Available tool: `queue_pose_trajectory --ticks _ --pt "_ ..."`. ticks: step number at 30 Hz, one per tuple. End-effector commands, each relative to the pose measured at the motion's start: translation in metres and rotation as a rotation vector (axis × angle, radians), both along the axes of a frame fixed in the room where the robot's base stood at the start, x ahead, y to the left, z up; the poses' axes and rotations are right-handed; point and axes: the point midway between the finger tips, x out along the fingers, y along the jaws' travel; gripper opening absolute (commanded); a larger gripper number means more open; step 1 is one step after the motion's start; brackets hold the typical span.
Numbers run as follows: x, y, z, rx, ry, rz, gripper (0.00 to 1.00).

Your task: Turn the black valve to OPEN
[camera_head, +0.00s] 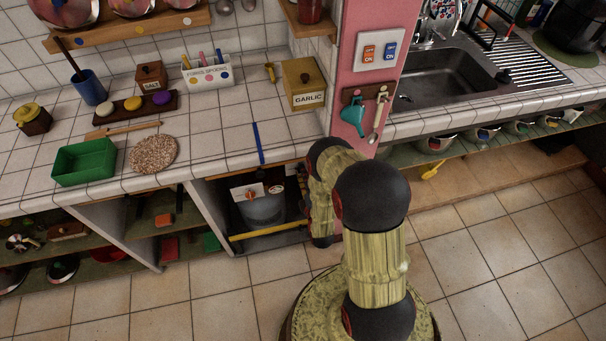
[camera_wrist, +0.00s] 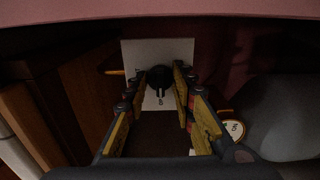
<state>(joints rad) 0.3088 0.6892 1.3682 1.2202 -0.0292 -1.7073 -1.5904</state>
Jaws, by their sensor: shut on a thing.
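In the wrist view the black valve (camera_wrist: 160,76) is a round dark knob on a white plate (camera_wrist: 158,48). A small dark mark or letter shows on the plate below the knob; I cannot read it. My gripper (camera_wrist: 161,84) has its yellow-padded fingers on either side of the valve and is shut on it. In the head view my arm bends down in front of the counter, and my gripper and the black valve are hidden.
A grey rounded body (camera_wrist: 285,115) and a round white tag (camera_wrist: 235,128) lie right of my fingers. A brown wooden panel (camera_wrist: 85,85) stands left.

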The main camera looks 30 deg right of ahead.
Motion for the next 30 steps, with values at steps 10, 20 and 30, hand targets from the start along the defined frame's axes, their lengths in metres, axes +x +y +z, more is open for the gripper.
queue_pose_trajectory --ticks 10,20,30 --pt "0.000 0.000 -0.001 0.001 0.002 0.001 0.42" --pt "-0.001 0.000 -0.001 0.001 0.001 0.000 0.45" --pt "-0.043 0.012 -0.002 0.002 0.005 0.000 0.45"
